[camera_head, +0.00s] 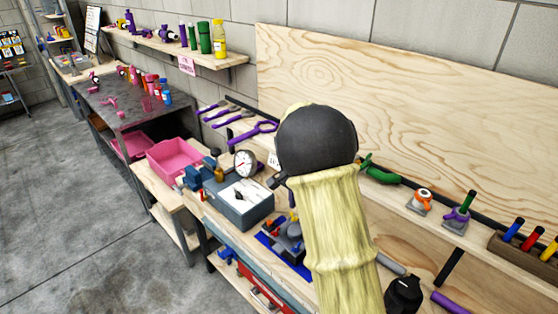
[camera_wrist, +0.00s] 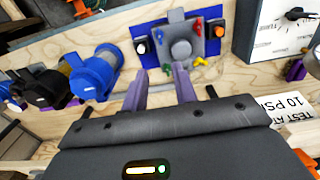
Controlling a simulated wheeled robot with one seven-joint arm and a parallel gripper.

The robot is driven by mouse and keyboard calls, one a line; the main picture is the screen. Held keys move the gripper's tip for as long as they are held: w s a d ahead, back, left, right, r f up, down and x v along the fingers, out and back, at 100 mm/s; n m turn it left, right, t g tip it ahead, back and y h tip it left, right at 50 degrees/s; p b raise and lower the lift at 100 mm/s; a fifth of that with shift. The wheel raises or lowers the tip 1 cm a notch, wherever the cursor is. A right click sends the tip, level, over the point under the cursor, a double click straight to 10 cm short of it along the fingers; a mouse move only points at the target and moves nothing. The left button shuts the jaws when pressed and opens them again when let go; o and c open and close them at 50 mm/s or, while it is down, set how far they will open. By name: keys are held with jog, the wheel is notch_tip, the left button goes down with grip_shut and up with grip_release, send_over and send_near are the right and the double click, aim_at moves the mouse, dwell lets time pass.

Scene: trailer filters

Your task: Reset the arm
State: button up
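My arm, in a pale yellow sleeve with a black rounded joint, reaches up over the workbench (camera_head: 415,235) in the head view. It hides my gripper there. In the wrist view my gripper (camera_wrist: 159,82) shows two purple-grey fingers spread apart, with nothing visible between them. Beyond the fingertips is a grey device with coloured knobs (camera_wrist: 181,48) on a blue plate. It also shows in the head view (camera_head: 290,240), partly covered by my arm. I cannot tell the fingers' exact height above the bench.
A grey test box (camera_head: 240,204) with a gauge (camera_head: 245,163) stands left of my arm. A blue-capped cylinder (camera_wrist: 93,73) and a black one (camera_wrist: 45,86) stand near my gripper. Pink bins (camera_head: 174,157) are farther left. A plywood backboard (camera_head: 430,95) rises behind the bench.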

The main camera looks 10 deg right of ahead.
jog(key=shift+s, duration=0.1)
jog(key=s+r+n+t, duration=0.1)
jog(key=s+n, duration=0.9)
jog(key=s, duration=1.1)
jog(key=shift+a+n+t, duration=0.3)
jog(key=shift+n+t, duration=0.1)
jog(key=shift+t, duration=0.4)
jog(key=shift+s+r, duration=0.1)
